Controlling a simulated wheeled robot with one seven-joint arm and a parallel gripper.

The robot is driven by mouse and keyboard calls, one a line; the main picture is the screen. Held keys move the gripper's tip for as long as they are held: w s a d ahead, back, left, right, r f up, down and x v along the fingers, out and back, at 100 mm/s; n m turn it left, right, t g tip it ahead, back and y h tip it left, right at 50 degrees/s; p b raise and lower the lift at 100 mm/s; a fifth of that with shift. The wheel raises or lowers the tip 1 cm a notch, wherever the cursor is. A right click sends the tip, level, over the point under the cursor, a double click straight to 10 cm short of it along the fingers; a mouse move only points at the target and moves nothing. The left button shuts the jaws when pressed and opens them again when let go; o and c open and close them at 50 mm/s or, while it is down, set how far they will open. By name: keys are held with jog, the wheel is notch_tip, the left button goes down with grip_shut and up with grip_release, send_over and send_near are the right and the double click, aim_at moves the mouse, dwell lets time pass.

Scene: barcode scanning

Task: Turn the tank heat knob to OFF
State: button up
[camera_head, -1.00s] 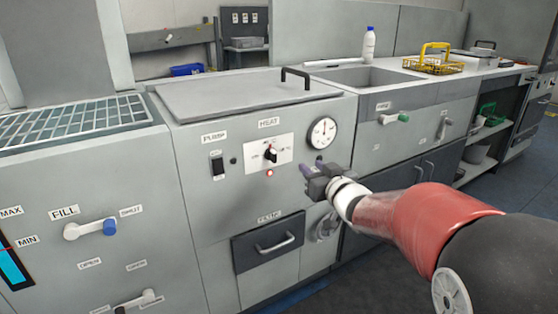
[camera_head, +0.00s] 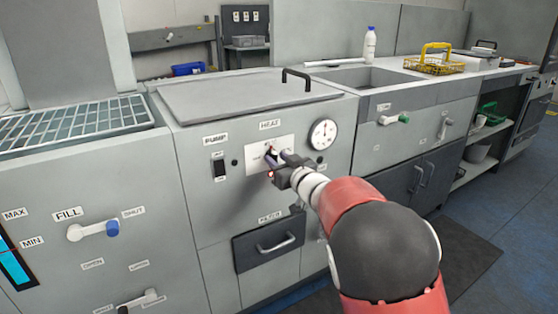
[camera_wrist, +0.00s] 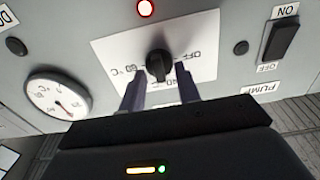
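The black heat knob (camera_wrist: 158,65) sits on a white plate (camera_wrist: 100,50) marked OFF, 40 and 60 °C. I cannot tell which mark it points at. My gripper (camera_wrist: 157,75) is open, with one purple finger on each side of the knob and a gap to it on both sides. The wrist view is turned upside down. In the head view my gripper (camera_head: 277,160) is at the plate below the HEAT label and largely covers the knob. A red lamp (camera_wrist: 145,7) beside the plate is lit.
A round gauge (camera_head: 322,134) is right of the plate and a black PUMP switch (camera_head: 219,168) is left of it. A drawer handle (camera_head: 276,244) juts out below. A lid handle (camera_head: 295,78) rises above. A blue-ended FILL lever (camera_head: 93,229) is far left.

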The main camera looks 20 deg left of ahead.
grip_shut()
jog(key=shift+f+b, duration=0.15)
jog(key=shift+b, duration=0.3)
jog(key=shift+n+b, duration=0.65)
jog(key=shift+n, duration=0.05)
jog(key=n+b, duration=0.4)
jog(key=shift+f+b, duration=0.15)
jog(key=shift+b, duration=0.2)
jog(key=n+b, duration=0.9)
jog(key=n, duration=0.3)
jog(key=shift+s, duration=0.1)
jog(key=shift+a+n, duration=0.1)
jog(key=shift+n, duration=0.3)
